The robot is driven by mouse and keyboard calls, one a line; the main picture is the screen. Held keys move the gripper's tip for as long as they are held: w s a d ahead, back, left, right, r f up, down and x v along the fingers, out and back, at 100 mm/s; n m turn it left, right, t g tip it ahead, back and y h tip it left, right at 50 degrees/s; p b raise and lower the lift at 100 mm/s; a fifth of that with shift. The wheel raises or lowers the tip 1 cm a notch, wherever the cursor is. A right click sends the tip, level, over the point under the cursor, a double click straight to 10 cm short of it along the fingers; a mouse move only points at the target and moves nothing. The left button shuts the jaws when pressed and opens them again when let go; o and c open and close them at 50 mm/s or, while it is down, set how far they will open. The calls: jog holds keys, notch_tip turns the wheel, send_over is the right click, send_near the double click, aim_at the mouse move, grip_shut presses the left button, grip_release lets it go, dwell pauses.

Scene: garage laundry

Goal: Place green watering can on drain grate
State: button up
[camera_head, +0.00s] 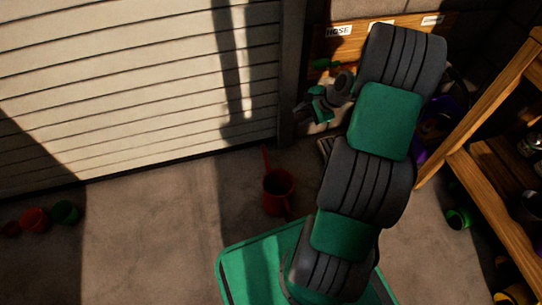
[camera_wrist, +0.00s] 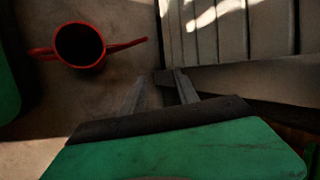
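I cannot make out a green watering can for certain in either view.
A slatted shutter (camera_head: 130,80) closes the left side. My arm hides the middle floor.

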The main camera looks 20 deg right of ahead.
jog(key=s+a+r+n+g+h, duration=0.1)
jog(key=s+a+r+n, duration=0.1)
jog(key=a+r+n, duration=0.3)
jog(key=s+a+r+n+g, duration=0.1)
jog(key=s+a+r+n, duration=0.15)
jog(key=a, duration=0.35)
jog(key=s+a+r+n+h, duration=0.1)
jog(key=s+a+r+n, duration=0.2)
jog(key=s, duration=0.5)
jog(key=s+a+r+n+g+h, duration=0.1)
jog(key=s+a+r+n, duration=0.2)
jog(key=s+a+n, duration=0.3)
jog(key=shift+s+r+g, duration=0.15)
jog(key=shift+s+g, duration=0.15)
jog(key=shift+s, duration=0.7)
jog(key=shift+a+n, duration=0.1)
jog(key=shift+n, duration=0.15)
